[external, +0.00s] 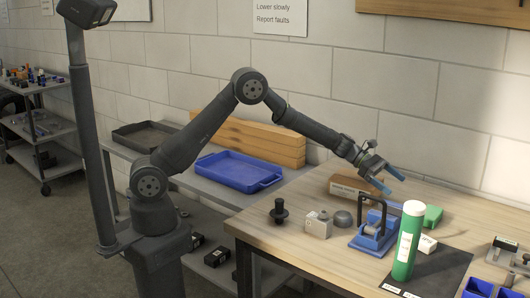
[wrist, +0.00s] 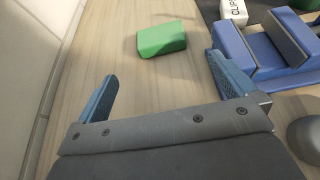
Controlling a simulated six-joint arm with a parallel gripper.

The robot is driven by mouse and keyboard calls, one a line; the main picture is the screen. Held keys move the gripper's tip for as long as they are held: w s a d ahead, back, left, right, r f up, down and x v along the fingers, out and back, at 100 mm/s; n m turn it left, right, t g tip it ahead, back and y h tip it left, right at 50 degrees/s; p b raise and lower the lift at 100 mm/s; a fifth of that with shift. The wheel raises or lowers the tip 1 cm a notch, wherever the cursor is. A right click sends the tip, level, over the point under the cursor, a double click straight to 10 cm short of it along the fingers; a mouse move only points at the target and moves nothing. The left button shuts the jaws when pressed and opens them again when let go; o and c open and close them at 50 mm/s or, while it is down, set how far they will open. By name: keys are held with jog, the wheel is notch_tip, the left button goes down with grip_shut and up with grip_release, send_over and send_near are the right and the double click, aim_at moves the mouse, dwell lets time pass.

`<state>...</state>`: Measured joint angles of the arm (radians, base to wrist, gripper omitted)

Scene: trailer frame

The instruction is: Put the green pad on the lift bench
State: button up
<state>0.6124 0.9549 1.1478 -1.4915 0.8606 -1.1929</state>
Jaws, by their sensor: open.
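The green pad (external: 433,215) is a small block lying on the wooden table near the wall, behind the green and white cylinder. It also shows in the wrist view (wrist: 162,39), beyond my fingertips and apart from them. My gripper (external: 394,183) has blue fingers spread apart with nothing between them. In the wrist view my gripper (wrist: 162,72) is above the table, its fingers to either side below the pad. A blue fixture with a black hoop (external: 372,237) stands left of the pad in the external view; I cannot tell for certain that it is the lift bench.
A tall green cylinder with a white cap (external: 407,243) stands on a dark mat (external: 453,268). A cardboard box (external: 350,189), a grey dome (external: 343,218), a beige block (external: 318,225) and a black knob (external: 279,212) are nearby. The wall (wrist: 32,60) is close.

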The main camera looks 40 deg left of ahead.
send_near(430, 211)
jog(key=x, duration=0.4)
jog(key=shift+s+d, duration=0.25)
jog(key=shift+d, duration=0.15)
jog(key=shift+x, duration=2.9)
jog(key=shift+w+f, duration=0.15)
jog(key=shift+c, duration=0.2)
jog(key=c, duration=0.8)
jog(key=shift+o, duration=0.2)
